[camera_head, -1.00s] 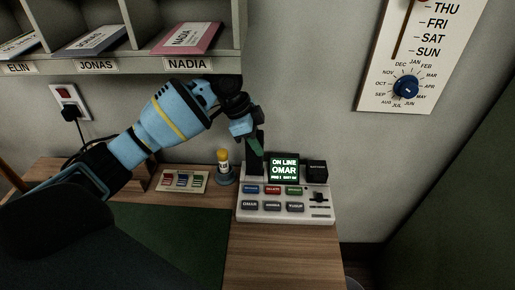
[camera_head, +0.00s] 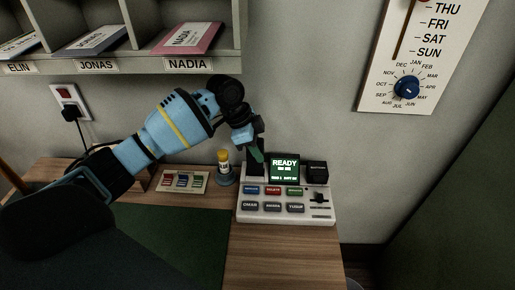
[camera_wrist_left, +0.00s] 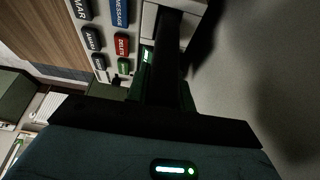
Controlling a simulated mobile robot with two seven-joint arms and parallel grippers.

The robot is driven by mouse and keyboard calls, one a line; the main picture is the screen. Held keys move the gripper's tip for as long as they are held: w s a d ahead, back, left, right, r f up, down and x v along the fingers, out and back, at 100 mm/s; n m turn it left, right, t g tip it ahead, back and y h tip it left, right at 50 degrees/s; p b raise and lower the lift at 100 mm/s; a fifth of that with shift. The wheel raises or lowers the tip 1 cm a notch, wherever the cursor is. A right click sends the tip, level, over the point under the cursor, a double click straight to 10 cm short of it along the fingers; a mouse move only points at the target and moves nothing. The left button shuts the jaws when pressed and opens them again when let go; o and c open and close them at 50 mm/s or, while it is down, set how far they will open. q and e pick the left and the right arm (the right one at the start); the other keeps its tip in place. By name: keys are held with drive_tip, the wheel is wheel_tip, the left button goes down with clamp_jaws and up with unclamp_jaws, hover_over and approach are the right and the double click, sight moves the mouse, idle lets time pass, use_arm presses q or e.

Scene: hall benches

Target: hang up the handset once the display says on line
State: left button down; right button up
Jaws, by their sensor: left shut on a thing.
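The phone console (camera_head: 286,217) is pale, with rows of labelled buttons, and stands on the wooden desk. Its green-lit display (camera_head: 284,166) reads "READY"; the smaller lines are hard to read. The dark handset (camera_head: 253,169) is upright at the left of the display, at the console's back left. My left gripper (camera_head: 257,153) is at its top and shut on it. In the left wrist view the black handset (camera_wrist_left: 168,60) runs down between console buttons and the wall. Its contact with the cradle is hidden. My right gripper is out of view.
Labelled pigeonholes (camera_head: 125,66) hang above my left arm. A calendar board (camera_head: 408,60) is on the wall at right.

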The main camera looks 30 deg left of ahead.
use_arm(q)
drive_tip(key=c, duration=1.2)
unclamp_jaws()
drive_tip(key=shift+f, duration=0.1)
drive_tip(key=v, duration=0.3)
drive_tip(key=shift+s+a+r, duration=0.15)
drive_tip(key=shift+a+r, duration=0.05)
drive_tip(key=shift+a, duration=0.2)
drive_tip(key=s+a, duration=0.1)
drive_tip(key=a, duration=0.2)
drive_tip(key=s+a, duration=0.1)
drive_tip(key=a, duration=0.1)
drive_tip(key=s+a, duration=0.2)
drive_tip(key=a, duration=0.1)
drive_tip(key=shift+s+a+f+b, duration=0.1)
drive_tip(key=shift+a+f+b, duration=0.05)
drive_tip(key=shift+a+b, duration=0.2)
drive_tip(key=shift+s+a, duration=0.35)
drive_tip(key=shift+a, duration=0.3)
